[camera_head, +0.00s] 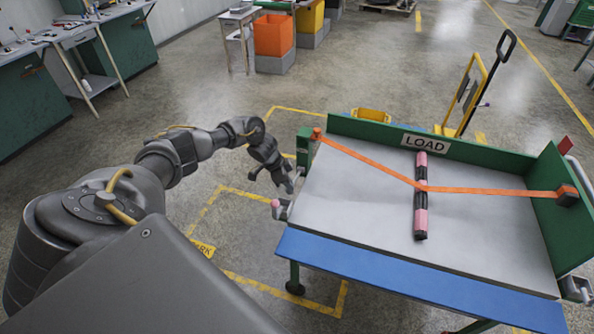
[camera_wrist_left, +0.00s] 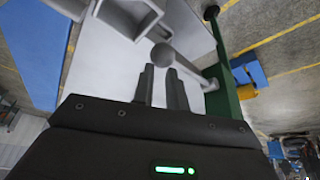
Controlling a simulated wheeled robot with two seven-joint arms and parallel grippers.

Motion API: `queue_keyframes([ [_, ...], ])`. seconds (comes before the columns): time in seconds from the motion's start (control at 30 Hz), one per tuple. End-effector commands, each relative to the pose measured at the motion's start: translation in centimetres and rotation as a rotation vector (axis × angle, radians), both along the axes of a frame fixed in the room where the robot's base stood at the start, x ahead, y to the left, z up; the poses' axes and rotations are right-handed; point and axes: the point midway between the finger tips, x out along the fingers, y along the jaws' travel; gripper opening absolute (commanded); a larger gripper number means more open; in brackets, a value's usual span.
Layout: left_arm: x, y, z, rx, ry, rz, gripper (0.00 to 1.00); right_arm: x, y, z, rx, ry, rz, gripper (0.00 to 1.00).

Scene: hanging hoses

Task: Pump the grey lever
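The grey lever shows in the left wrist view as a short bar with a round grey knob (camera_wrist_left: 162,54), beside the green edge of the cart. In the head view a small grey fitting with a pinkish knob (camera_head: 276,203) sits at the cart's near left corner; I cannot tell for sure that it is the same part. My left gripper (camera_head: 289,186) is just beyond that fitting, pointing down. In the wrist view its two fingers (camera_wrist_left: 163,88) stand apart with nothing between them, and the knob lies just ahead of the tips. My right gripper is out of view.
The cart has a grey bed (camera_head: 350,215), a blue front edge (camera_head: 400,275) and a LOAD sign (camera_head: 426,144). An orange strap (camera_head: 480,191) crosses a pink and black roll (camera_head: 421,195). A yellow trolley (camera_head: 468,95) stands behind. Floor left of the cart is clear.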

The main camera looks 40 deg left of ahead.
Motion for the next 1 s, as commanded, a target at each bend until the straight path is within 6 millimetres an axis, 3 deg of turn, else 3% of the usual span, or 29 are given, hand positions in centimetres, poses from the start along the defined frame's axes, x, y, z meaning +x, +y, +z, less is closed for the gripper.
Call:
queue_keyframes([
  [0.27, 0.0, 0.1, -0.3, 0.002, 0.000, 0.002, 0.13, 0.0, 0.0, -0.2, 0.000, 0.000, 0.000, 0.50],
  [0.57, 0.0, 0.1, -2.3, 0.001, 0.000, 0.003, 0.13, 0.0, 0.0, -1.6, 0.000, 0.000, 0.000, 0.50],
  [1.0, 0.2, 0.1, 0.9, 0.001, -0.001, 0.002, 0.13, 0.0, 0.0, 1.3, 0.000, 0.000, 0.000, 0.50],
])
